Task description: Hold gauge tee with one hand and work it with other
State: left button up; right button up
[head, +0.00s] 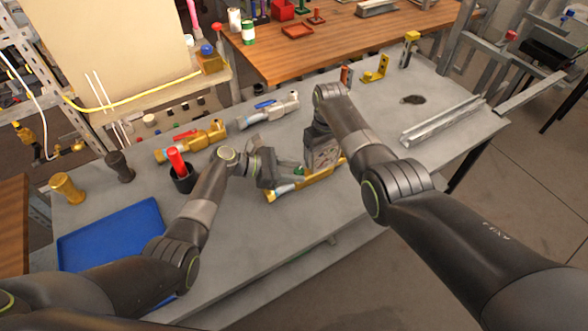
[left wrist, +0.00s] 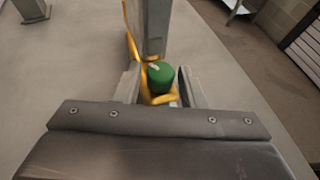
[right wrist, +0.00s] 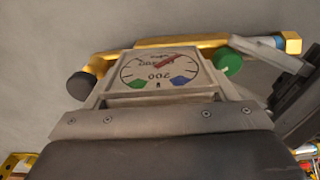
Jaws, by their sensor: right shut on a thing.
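The gauge tee (head: 325,174) is a brass pipe with a round dial gauge, a green knob and a black knob. My right gripper (head: 322,158) is shut on the gauge body. In the right wrist view the dial (right wrist: 158,72), with a red needle, sits between the fingers, the black knob (right wrist: 81,86) at left and the green knob (right wrist: 229,62) at right. My left gripper (head: 287,175) is at the green-knob end. In the left wrist view the green knob (left wrist: 160,76) lies between its two parted fingers. I cannot tell whether the tee touches the table.
A blue tray (head: 112,235) lies at the table's left. Brass valve fittings (head: 190,141) and a grey-bodied one (head: 268,109) lie behind my left arm. A red-handled tool stands in a black cup (head: 183,180). A metal channel (head: 440,121) lies at right.

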pick_arm(q)
jog(key=shift+o, duration=1)
jog(key=shift+r, duration=0.1)
jog(key=v, duration=1.2)
jog(key=shift+s+d, duration=0.1)
jog(key=shift+s, duration=0.05)
jog(key=s+d+n+t+y, duration=0.2)
jog(key=s+n+t, duration=0.2)
jog(key=t, duration=0.1)
jog(key=x, duration=1.2)
jog(key=shift+s, duration=0.1)
